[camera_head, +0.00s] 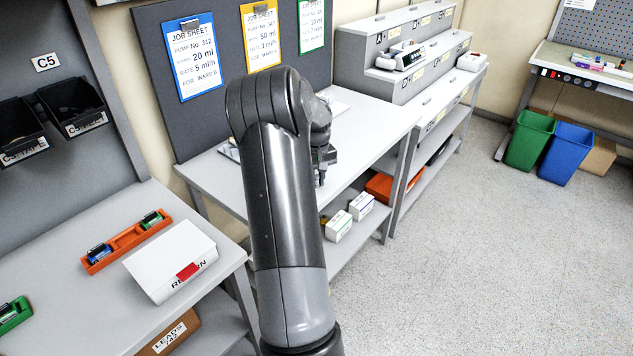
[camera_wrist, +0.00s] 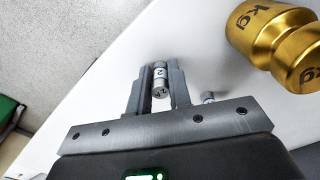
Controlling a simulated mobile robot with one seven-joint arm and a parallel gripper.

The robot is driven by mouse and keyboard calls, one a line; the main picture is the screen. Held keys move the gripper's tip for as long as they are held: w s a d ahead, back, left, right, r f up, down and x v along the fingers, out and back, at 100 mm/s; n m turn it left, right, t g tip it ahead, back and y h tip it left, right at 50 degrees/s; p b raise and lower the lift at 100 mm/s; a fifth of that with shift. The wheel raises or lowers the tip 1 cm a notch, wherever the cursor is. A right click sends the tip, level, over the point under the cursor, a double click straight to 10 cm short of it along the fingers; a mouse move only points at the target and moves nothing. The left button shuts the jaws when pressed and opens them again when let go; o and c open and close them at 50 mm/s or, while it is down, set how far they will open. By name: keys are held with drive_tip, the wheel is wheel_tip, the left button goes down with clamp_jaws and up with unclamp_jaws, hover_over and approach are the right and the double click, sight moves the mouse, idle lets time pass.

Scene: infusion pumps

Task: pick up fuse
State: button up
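In the wrist view, a small grey-white cylinder with dark markings, which looks like the fuse (camera_wrist: 159,82), sits between the two fingers of my gripper (camera_wrist: 160,86). The fingers are close together and appear shut on its sides. I cannot tell whether it touches the white surface behind it. A second small grey piece (camera_wrist: 208,97) shows just right of the fingers, partly hidden by my gripper. In the head view my gripper (camera_head: 322,170) is over the middle bench, mostly hidden behind my arm, and the fuse cannot be seen there.
An orange tray (camera_head: 125,243) and a white box (camera_head: 170,262) lie on the left bench.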

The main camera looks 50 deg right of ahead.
sight(317, 175)
clamp_jaws()
drive_tip(key=shift+r, duration=0.15)
drive_tip(key=shift+r, duration=0.25)
wheel_tip(317, 175, up, 4)
drive_tip(key=shift+f, duration=0.15)
drive_tip(key=s+d+r, duration=0.2)
drive_tip(key=s+r, duration=0.4)
drive_tip(key=s, duration=0.5)
drive_tip(key=shift+s+r, duration=0.25)
